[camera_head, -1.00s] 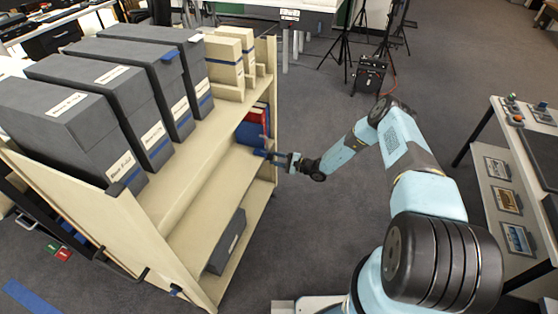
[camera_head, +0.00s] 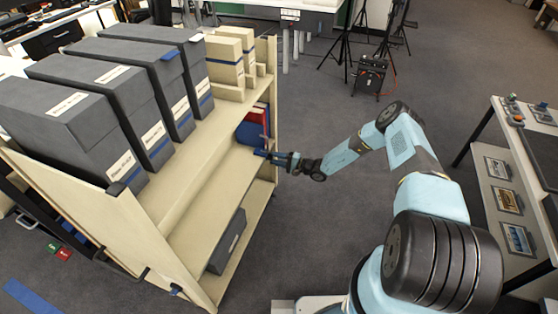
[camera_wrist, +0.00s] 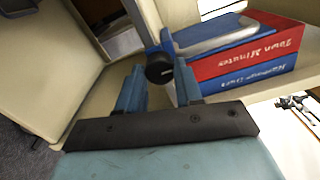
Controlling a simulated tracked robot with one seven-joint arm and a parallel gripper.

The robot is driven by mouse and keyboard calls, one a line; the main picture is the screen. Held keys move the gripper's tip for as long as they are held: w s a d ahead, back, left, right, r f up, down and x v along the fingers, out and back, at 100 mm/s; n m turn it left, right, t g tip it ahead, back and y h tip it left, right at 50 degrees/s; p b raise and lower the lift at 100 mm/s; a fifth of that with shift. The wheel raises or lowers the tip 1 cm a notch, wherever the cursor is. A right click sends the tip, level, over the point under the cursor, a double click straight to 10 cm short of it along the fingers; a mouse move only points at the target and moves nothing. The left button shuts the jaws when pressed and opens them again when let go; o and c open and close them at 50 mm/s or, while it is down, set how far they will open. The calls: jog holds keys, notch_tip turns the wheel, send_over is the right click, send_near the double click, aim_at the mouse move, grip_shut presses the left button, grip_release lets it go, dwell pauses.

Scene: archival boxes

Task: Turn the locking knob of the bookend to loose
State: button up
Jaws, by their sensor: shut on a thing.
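The bookend's locking knob (camera_wrist: 159,69) is a round black knob with a faint pale mark on its face. It sits at the end of the blue bookend (camera_wrist: 167,40), beside the books on the cart's shelf. My gripper (camera_wrist: 159,82) has one blue finger on each side of the knob and is shut on it. In the head view my gripper (camera_head: 268,156) is at the cart's open side, in front of the blue bookend (camera_head: 250,134). The knob is too small to make out there.
A red book (camera_wrist: 275,45) and a blue book (camera_wrist: 265,75) lie next to the bookend. The cream cart (camera_head: 215,130) carries several grey boxes (camera_head: 110,85) on top. A grey box (camera_head: 228,243) lies on its lower shelf.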

jog(key=shift+s+f, duration=0.1)
jog(key=o, duration=1)
jog(key=shift+o, duration=0.2)
jog(key=shift+d, duration=0.1)
jog(key=v, duration=1.3)
jog(key=shift+d, duration=0.35)
